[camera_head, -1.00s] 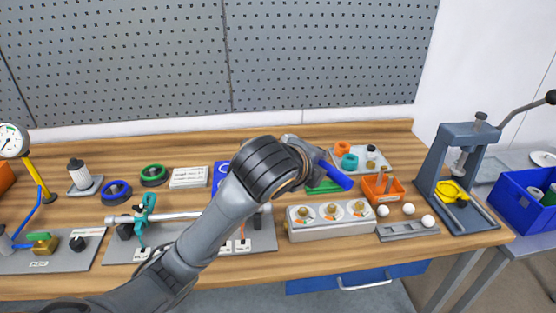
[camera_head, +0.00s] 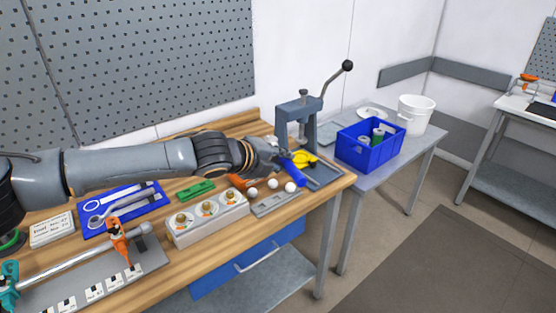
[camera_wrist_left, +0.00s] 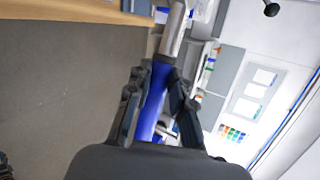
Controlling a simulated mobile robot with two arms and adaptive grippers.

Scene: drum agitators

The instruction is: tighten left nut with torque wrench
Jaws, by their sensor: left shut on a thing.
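My left gripper (camera_head: 276,158) is shut on a blue-handled tool (camera_head: 293,168), above the right end of the bench near the press. In the left wrist view the blue handle (camera_wrist_left: 152,105) lies between the fingers (camera_wrist_left: 160,85), and a grey metal shaft runs on from it. It looks like the torque wrench; its head is not clearly visible. A pale block (camera_head: 207,218) on the bench carries several brass fittings. A grey fixture at lower left holds a metal rod (camera_head: 82,254) in a teal clamp (camera_head: 9,278) and an orange clamp (camera_head: 119,238). I cannot tell which part is the left nut.
A blue mat (camera_head: 88,203) with spanners lies behind the rod. White balls (camera_head: 291,187) sit before the press (camera_head: 298,118). A side table holds a blue crate (camera_head: 368,148) and a white bucket (camera_head: 416,108). The floor at right (camera_head: 420,265) is clear.

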